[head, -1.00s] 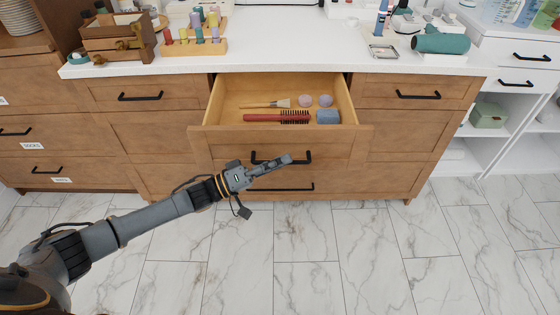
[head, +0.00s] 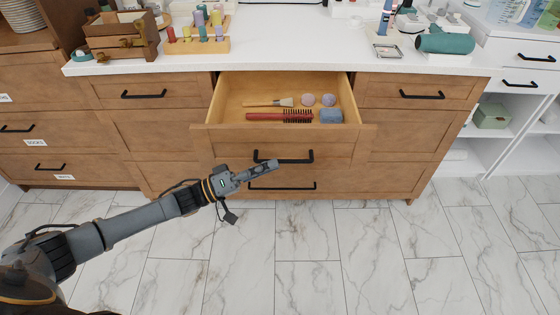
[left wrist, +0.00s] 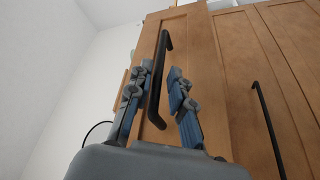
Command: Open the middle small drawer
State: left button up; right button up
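The middle small drawer (head: 225,132) is pulled well out between two closed small drawers. Its inside shows a red hairbrush (head: 280,116), a makeup brush (head: 268,103), two round puffs and a blue-grey block (head: 331,116). A black bar handle (head: 300,157) shows low on its front. My left gripper (head: 270,166) is just in front of and below this handle. In the left wrist view the gripper's fingers (left wrist: 157,95) are apart, with the black handle (left wrist: 160,75) showing beyond and between them, not clamped. My right gripper is not in view.
A lower drawer has its own black handle (head: 285,186). The white countertop (head: 290,45) above carries bottles, a wooden box (head: 120,40) and a teal dryer (head: 443,40). The marble floor (head: 330,250) in front is clear.

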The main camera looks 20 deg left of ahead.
pick_arm(q)
jog(key=v, duration=0.8)
